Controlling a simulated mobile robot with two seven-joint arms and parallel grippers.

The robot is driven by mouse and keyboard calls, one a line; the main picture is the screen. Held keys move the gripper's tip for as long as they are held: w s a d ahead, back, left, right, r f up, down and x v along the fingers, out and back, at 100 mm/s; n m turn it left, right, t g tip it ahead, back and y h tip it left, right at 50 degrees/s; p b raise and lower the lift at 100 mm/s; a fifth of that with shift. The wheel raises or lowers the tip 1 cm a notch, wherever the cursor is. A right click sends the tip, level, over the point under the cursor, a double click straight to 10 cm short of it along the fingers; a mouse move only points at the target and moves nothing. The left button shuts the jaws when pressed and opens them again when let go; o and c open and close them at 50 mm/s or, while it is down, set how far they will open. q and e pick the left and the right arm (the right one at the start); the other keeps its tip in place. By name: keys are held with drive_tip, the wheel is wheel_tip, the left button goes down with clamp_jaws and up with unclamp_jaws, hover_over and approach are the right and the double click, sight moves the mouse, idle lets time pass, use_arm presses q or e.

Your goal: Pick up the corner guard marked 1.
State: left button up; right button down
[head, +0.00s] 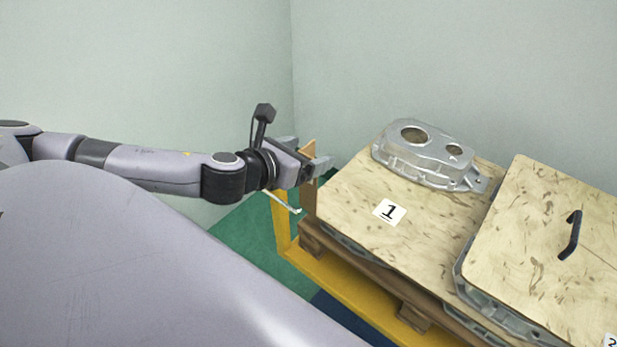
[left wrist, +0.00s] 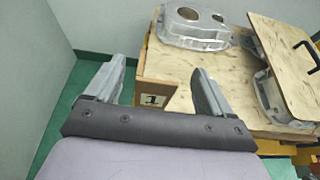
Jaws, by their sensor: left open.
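The corner guard (head: 309,197) is a brown upright piece at the near left corner of the left plywood stack. In the left wrist view the corner guard (left wrist: 150,89) shows between my fingers, with a white label reading 1 on its face. My left gripper (head: 313,153) is open at the guard's upper part. In the left wrist view the left gripper (left wrist: 160,72) has one finger on each side of the guard; I cannot tell whether either finger touches it. One finger hides part of the guard in the head view. My right gripper is in neither view.
A plywood sheet (head: 345,205) with its own card marked 1 (head: 389,212) bears an aluminium casting (head: 425,153). To the right, a plywood lid (head: 530,220) has a black handle (head: 571,236). A yellow frame (head: 345,297) stands below the stack. Pale walls close off the back.

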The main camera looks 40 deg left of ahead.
use_arm(q)
drive_tip(key=x, duration=0.4)
drive_tip(key=shift+w+a+f, duration=0.1)
drive_tip(key=shift+f, duration=0.25)
drive_tip(key=c, duration=1.4)
drive_tip(key=shift+o, duration=0.2)
